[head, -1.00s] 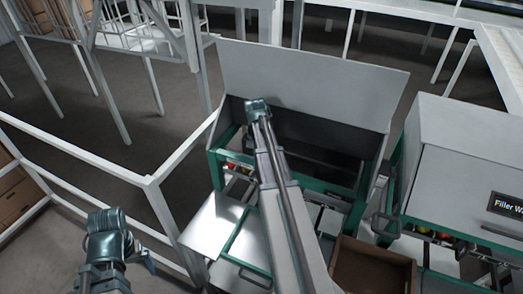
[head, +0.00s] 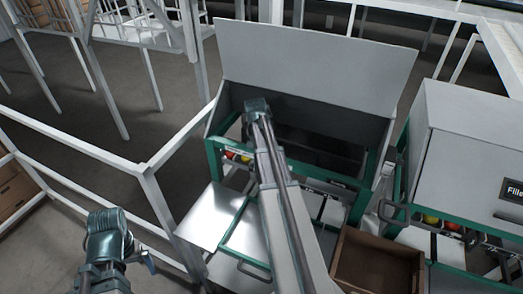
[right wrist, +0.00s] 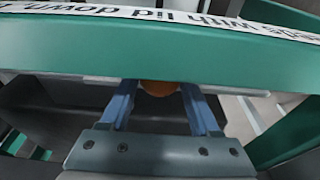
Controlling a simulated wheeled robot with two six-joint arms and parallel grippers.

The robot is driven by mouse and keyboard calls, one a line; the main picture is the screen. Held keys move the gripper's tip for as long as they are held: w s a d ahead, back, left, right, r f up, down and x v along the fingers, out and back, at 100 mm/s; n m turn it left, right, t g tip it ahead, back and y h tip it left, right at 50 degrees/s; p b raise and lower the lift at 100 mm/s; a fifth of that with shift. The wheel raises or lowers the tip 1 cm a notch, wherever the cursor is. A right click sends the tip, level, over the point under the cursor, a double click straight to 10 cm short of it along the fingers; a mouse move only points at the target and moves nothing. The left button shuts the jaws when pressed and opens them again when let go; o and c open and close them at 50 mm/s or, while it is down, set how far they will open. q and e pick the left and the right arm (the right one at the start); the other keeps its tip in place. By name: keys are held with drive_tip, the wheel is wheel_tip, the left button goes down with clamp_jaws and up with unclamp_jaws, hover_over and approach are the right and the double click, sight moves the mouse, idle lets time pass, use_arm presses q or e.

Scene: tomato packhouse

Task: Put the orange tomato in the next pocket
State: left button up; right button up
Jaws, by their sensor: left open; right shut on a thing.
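The orange tomato (right wrist: 158,88) shows in the right wrist view between the two blue fingers of my right gripper (right wrist: 158,94), which is shut on it. A green bar hides the tomato's upper part and the fingertips. In the head view my right arm reaches into a grey machine with its lid up (head: 315,60); the gripper itself is hidden there. My left gripper (head: 150,262) is at the lower left of the head view, open and away from the machine; only a bit of its blue fingers shows. I cannot make out the pocket in either view.
A brown box (head: 345,262) stands at the front right. A second, closed machine (head: 460,140) is on the right, with tomatoes under its front. White rails (head: 95,146) stand on the left.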

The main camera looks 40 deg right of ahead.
drive_tip(key=shift+s+a, duration=0.1)
drive_tip(key=shift+a, duration=0.15)
drive_tip(key=o, duration=1)
drive_tip(key=shift+r, duration=0.1)
drive_tip(key=r+p, duration=0.3)
drive_tip(key=p, duration=0.1)
drive_tip(key=a+r+p, duration=0.1)
drive_tip(key=r+p, duration=0.2)
drive_tip(key=r, duration=0.1)
drive_tip(key=s+a+r+p, duration=0.1)
drive_tip(key=r+p, duration=0.3)
drive_tip(key=shift+r+p, duration=0.25)
drive_tip(key=shift+p, duration=0.1)
drive_tip(key=shift+f, duration=0.1)
drive_tip(key=f+b, duration=0.3)
drive_tip(key=d+f+b, duration=0.1)
drive_tip(key=f+b, duration=0.5)
drive_tip(key=shift+w+d+f+b, duration=0.3)
drive_tip(key=shift+w+d+b, duration=0.05)
drive_tip(key=shift+w+b, duration=0.05)
